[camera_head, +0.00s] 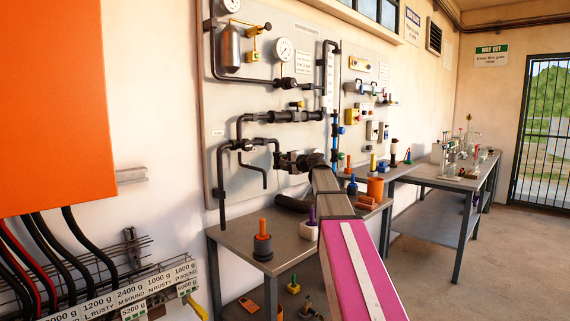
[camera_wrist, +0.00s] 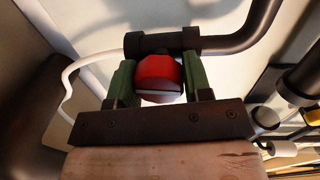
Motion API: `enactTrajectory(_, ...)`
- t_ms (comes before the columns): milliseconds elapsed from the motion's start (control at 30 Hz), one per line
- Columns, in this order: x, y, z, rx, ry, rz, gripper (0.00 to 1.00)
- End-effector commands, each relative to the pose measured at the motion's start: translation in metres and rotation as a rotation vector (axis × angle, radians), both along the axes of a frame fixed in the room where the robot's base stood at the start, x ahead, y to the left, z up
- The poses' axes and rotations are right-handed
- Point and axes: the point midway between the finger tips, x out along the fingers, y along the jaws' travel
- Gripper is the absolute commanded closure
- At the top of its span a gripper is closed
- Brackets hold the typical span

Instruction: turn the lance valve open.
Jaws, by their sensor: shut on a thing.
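In the wrist view my gripper (camera_wrist: 158,82) has its two green fingers on either side of a red rounded handle (camera_wrist: 160,70) and is shut on it. The handle, apparently that of the lance valve, has a pale band at its lower edge. It sits just below a dark pipe (camera_wrist: 225,42). In the head view my gripper (camera_head: 314,164) is at the dark pipework low on the grey wall panel. My arm and gripper hide the handle there. I cannot tell how far the valve is turned.
Gauges and pipes crowd the panel (camera_head: 262,180). An orange cabinet (camera_head: 50,105) stands at left. The floor (camera_head: 470,260) at right is clear.

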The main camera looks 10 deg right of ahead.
Motion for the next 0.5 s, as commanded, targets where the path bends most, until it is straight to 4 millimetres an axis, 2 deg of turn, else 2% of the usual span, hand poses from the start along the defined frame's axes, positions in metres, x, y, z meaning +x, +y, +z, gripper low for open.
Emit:
enactTrajectory(367,-0.0022,0.0004,-0.0023,-0.005,0.002,0.002,0.78)
enactTrajectory(400,-0.0022,0.0004,-0.0022,-0.005,0.002,0.003,0.42)
enactTrajectory(433,-0.0021,0.0005,-0.0021,-0.005,0.002,0.002,0.32)
enactTrajectory(500,-0.0018,0.0003,-0.0018,-0.005,0.002,0.002,0.29)
